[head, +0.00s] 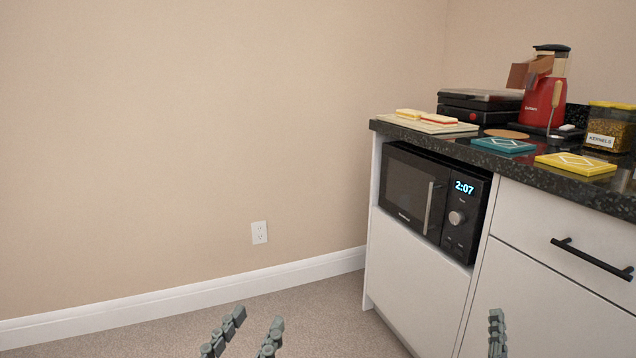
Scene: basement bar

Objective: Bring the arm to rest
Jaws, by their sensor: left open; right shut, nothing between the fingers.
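My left gripper (253,325) is at the bottom of the head view, left of the middle. Its two grey fingers point up and stand apart, with nothing between them. My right gripper (497,331) is at the bottom right, in front of the white cabinet. Its fingers are together and hold nothing. The lower parts of both grippers and both arms are cut off by the bottom edge of the view.
A white cabinet (419,274) with a black countertop (465,152) stands at the right. A microwave (412,191) sits in its niche. A black drawer handle (592,259) juts out. Tiles, a red machine (543,103) and a jar (609,128) stand on top. Carpet at left is clear.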

